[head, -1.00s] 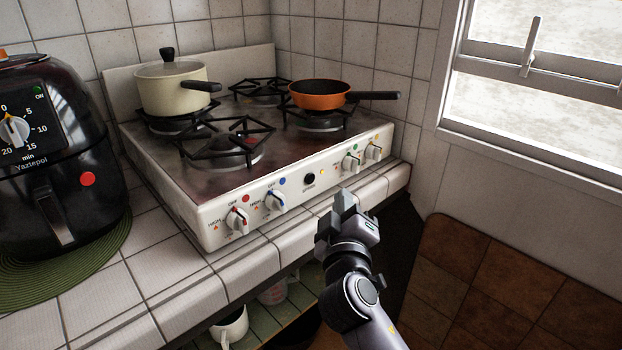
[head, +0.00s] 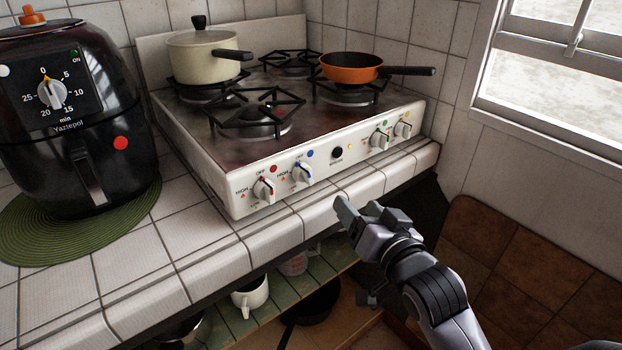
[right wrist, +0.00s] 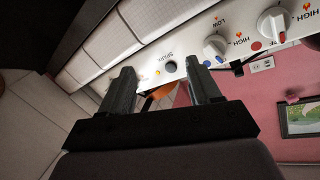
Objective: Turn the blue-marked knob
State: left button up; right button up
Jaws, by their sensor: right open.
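The blue-marked knob (head: 301,173) is the second from the left on the white front panel of the stove (head: 240,199), with a blue dot above it. In the right wrist view the blue-marked knob (right wrist: 214,45) is at upper right, beyond the finger on the right. My right gripper (head: 358,212) is in front of the counter edge, lower and to the right of this knob, apart from it. The right wrist view shows its two fingers (right wrist: 162,82) spread and nothing held between them. My left gripper is not in view.
The red-marked knob (head: 263,189) is just left of the blue one. A black button (head: 337,152) and green- and yellow-marked knobs are to the right. A cream pot (head: 205,65) and an orange pan (head: 350,67) stand on the stove. An air fryer (head: 70,120) is at left.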

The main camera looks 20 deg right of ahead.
aim_at(310, 180)
jog(key=s+a+r+m+y, duration=0.3)
jog(key=s+m+y, duration=0.2)
jog(key=m, duration=0.1)
jog(key=x, duration=1.2)
jog(key=shift+w+d+r, duration=0.1)
jog(key=shift+w+r, duration=0.1)
jog(key=shift+r, duration=0.2)
jog(key=c, duration=1)
